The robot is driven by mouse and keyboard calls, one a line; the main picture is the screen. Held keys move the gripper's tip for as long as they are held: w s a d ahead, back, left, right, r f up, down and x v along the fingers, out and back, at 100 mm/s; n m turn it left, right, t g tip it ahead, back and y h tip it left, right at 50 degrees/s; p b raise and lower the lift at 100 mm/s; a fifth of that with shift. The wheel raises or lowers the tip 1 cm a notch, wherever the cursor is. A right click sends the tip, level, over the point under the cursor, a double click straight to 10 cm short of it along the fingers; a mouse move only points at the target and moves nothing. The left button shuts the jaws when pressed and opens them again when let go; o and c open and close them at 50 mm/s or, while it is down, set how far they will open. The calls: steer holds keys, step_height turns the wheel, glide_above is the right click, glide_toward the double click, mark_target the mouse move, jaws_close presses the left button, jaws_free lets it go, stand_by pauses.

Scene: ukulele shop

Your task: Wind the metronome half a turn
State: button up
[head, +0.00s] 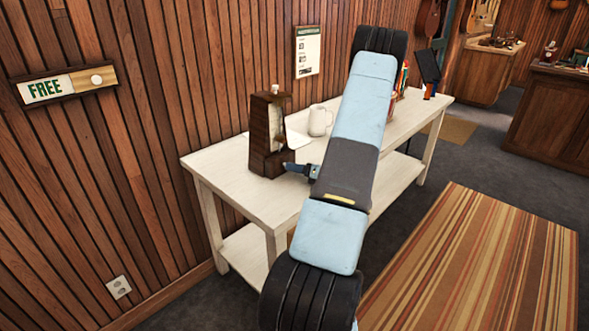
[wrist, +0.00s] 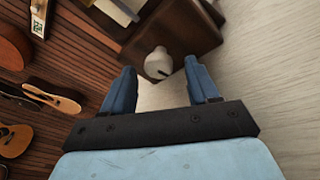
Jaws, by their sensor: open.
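The metronome (head: 264,140) is a dark brown wooden body with a pale front, standing upright on the white table (head: 225,172). In the wrist view its brown side (wrist: 185,32) fills the upper middle. A pale rounded winding key (wrist: 157,64) with a dark slot sticks out from that side toward me. My gripper (wrist: 161,72) is open, with one blue-grey finger on each side of the key and visible gaps to both. In the head view my gripper (head: 292,168) is beside the metronome's lower right side, and the key is hidden.
A white mug (head: 318,121) stands behind the metronome, and a pale card (head: 296,139) is beside it. My arm crosses over the table, partly hiding a cup of pencils. A wood-plank wall (head: 150,140) runs behind. The table's near left end is bare.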

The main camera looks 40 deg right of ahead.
steer(key=v, duration=1.2)
steer(key=shift+s, duration=0.15)
